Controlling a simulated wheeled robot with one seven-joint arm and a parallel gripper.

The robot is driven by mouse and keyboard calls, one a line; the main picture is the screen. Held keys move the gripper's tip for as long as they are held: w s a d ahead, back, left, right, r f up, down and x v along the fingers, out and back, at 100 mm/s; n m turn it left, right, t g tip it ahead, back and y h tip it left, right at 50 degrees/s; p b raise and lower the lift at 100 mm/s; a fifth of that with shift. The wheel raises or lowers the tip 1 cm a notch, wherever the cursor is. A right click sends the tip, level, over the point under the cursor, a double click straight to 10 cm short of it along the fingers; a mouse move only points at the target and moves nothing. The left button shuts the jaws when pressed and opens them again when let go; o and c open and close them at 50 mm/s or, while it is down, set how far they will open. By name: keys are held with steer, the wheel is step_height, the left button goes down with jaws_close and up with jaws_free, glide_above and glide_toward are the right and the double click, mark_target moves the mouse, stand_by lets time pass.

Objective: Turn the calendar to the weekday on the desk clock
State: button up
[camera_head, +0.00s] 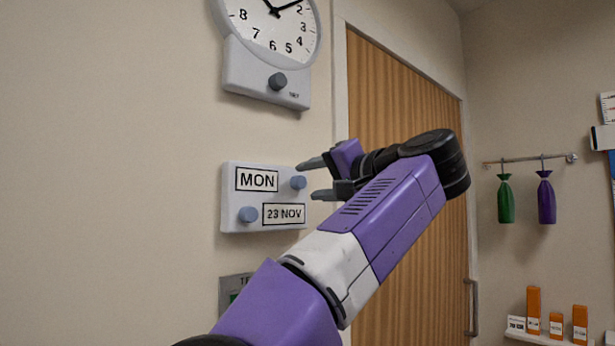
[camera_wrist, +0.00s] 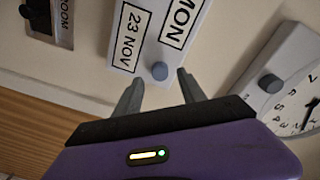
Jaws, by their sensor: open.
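The calendar (camera_head: 272,187) is a pale box on the wall. Its upper window reads MON (camera_head: 257,180) and its lower window reads 23 NOV (camera_head: 284,213). One grey-blue knob (camera_head: 298,182) is right of MON and another (camera_head: 248,214) is left of the date. My gripper (camera_head: 306,181) is open and empty, with its fingertips near the MON knob. In the wrist view that knob (camera_wrist: 159,71) shows between the spread fingertips; I cannot tell if they touch it. I see no desk clock; a round wall clock (camera_head: 262,35) hangs above the calendar, its top cut off.
A dark knob (camera_head: 278,81) sticks out from the box under the wall clock. A panel (camera_head: 228,296), partly hidden by my arm, is below the calendar. A wooden door (camera_head: 385,90) is to the right. Green (camera_head: 504,200) and purple (camera_head: 546,200) items hang from a rail.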

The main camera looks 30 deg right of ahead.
mark_target(299, 182)
steer(key=shift+w+a, duration=0.2)
steer(key=shift+w, duration=1.05)
jaws_close()
steer(key=shift+m+p, duration=0.3)
steer(key=shift+p, duration=0.05)
steer(key=m+p, duration=0.1)
steer(key=m, duration=0.3)
steer(key=shift+d+r+g, duration=0.1)
steer(key=shift+g, duration=0.2)
steer(key=shift+m+p, duration=0.75)
steer(key=shift+m, duration=0.65)
